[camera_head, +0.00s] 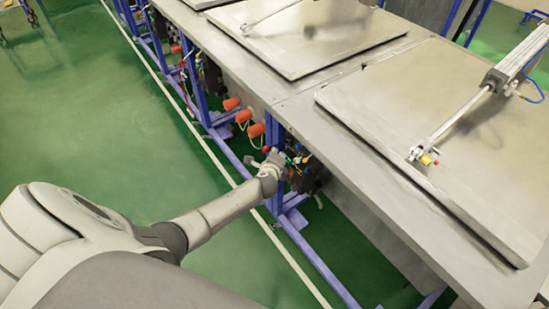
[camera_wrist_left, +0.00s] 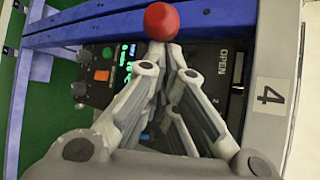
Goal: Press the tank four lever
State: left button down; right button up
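The lever's round red knob (camera_wrist_left: 161,22) shows at the top middle of the left wrist view, at the fingertips of my left gripper (camera_wrist_left: 163,52). The fingers come together just below the knob and look shut, with nothing seen between them. I cannot tell whether the tips touch the knob. A label with the number 4 (camera_wrist_left: 270,96) is on the pale post to the right. In the head view, my left gripper (camera_head: 277,160) reaches to the controls under the tank edge; the red knob there is small. My right gripper is not in view.
A dark control box (camera_wrist_left: 105,75) with an orange switch and green display sits behind the fingers. Blue frame beams (camera_wrist_left: 100,28) run close by. In the head view, metal tank lids (camera_head: 440,120) lie above, and the green floor (camera_head: 100,110) is clear at left.

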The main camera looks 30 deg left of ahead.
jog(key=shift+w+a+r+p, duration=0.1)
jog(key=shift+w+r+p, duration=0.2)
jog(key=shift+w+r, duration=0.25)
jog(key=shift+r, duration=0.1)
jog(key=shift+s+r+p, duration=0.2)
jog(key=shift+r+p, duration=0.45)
jog(key=shift+p, duration=0.15)
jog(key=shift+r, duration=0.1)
